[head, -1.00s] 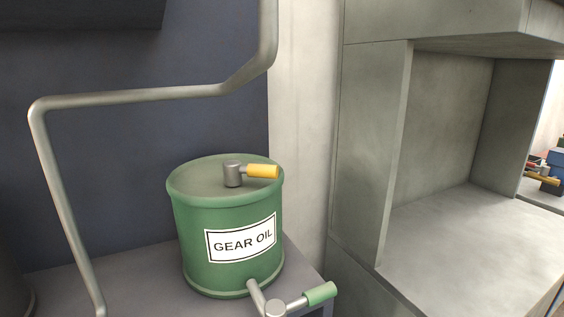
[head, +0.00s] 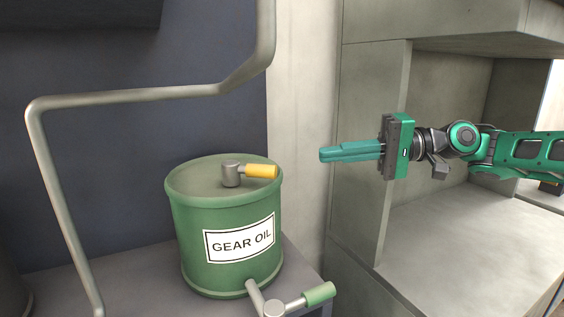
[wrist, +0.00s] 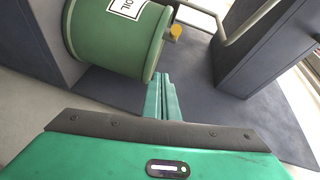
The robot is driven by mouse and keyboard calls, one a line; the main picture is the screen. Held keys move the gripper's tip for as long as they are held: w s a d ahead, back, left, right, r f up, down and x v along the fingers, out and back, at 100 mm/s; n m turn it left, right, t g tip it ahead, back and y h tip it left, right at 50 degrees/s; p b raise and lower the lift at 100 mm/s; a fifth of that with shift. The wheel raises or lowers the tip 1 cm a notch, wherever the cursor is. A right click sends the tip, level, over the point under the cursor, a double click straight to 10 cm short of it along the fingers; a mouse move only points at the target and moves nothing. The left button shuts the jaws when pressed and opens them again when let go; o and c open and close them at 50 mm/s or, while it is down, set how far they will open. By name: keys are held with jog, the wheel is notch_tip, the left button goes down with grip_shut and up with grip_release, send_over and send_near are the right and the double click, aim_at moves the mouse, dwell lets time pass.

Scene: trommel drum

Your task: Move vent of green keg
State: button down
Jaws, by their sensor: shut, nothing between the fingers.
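The green keg (head: 200,250), labelled GEAR OIL, stands upright on a grey ledge. Its vent (head: 262,171) is a grey stub on the lid with a yellow handle pointing right. In the wrist view the keg (wrist: 105,45) shows at the upper left and the yellow vent handle (wrist: 175,31) at its lid edge. A tap with a green handle (head: 320,293) sticks out at the keg's lower front. My gripper (head: 322,154) is shut and empty, to the right of the vent and slightly higher in the picture, apart from it. Its fingers point left.
A grey pipe (head: 135,97) bends around the left and back of the keg. A concrete shelf opening (head: 450,235) lies to the right, behind and below my arm. The space between my fingertips and the yellow handle looks clear.

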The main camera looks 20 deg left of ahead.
aim_at(252, 175)
jog(key=s+a, duration=0.7)
jog(key=s, duration=0.2)
jog(key=shift+a+r+g, duration=0.15)
jog(key=shift+a+g, duration=0.15)
jog(key=shift+a, duration=0.05)
